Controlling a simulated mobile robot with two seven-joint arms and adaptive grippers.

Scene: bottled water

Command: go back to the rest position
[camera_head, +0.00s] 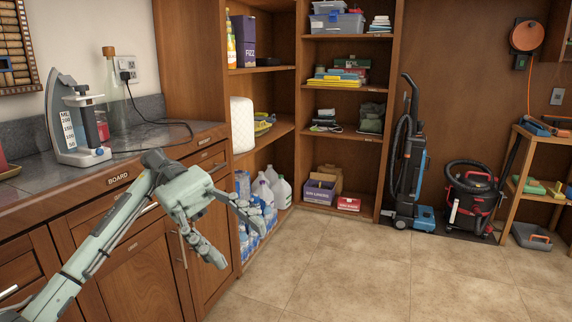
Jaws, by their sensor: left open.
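My left gripper (240,236) is pale green-grey and hangs in front of the wooden cabinet, left of the middle of the view. Its fingers are spread apart and point right and down, with nothing between them. The bottled water (245,240) stands low in the shelf unit just behind the gripper, partly hidden by it. White jugs (283,192) stand beside the bottles on that bottom level. My right gripper is not in view.
A counter (178,137) with a scale-like appliance (72,125) lies close on the left. Shelves (340,136) stand behind. An upright vacuum (407,165) and a shop vacuum (470,200) stand at the right. The tiled floor (380,275) in front is clear.

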